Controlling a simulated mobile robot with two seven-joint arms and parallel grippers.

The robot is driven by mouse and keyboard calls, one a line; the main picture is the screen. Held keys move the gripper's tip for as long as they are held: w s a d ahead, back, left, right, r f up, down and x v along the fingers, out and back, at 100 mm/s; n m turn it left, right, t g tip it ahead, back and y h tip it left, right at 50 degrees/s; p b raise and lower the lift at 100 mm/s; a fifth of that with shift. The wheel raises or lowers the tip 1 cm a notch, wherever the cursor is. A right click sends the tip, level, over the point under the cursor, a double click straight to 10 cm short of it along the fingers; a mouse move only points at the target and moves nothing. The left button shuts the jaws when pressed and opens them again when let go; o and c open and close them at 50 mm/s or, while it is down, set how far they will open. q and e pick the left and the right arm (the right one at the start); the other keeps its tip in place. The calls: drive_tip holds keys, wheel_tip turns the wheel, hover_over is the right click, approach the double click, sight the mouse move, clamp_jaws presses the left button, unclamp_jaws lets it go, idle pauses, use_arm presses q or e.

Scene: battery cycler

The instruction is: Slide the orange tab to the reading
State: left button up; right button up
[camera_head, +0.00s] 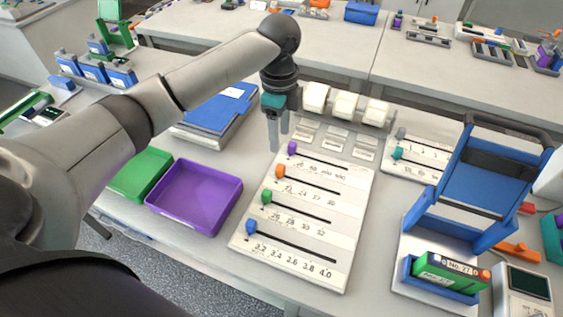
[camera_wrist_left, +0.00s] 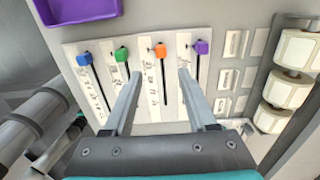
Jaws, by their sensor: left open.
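The orange tab (camera_head: 280,171) sits at the left end of its dark slot on a white slider board (camera_head: 236,240). Its printed scale is too small to read surely. In the left wrist view the orange tab (camera_wrist_left: 161,50) is ahead of the fingertips, roughly between their lines. My left gripper (camera_head: 277,146) is open and empty above the board's far left corner, near the purple tab (camera_head: 292,148). The fingers also show in the left wrist view (camera_wrist_left: 159,76), apart from the tab. A handheld meter (camera_head: 528,284) has a dark screen with no legible reading. My right gripper is out of view.
Green (camera_head: 265,196) and blue (camera_head: 250,226) tabs sit at their slots' left ends. A purple tray (camera_head: 200,212) lies left of the board. White rollers (camera_head: 345,104) stand behind it. A blue stand (camera_head: 497,178) holding a green "No. 27" block (camera_head: 447,270) is at right.

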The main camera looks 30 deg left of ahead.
sight(280, 166)
use_arm(q)
wheel_tip(280, 166, down, 11)
drive_tip(key=shift+w+f+b, duration=0.1)
drive_tip(key=shift+b, duration=0.65)
clamp_jaws()
idle(0.9)
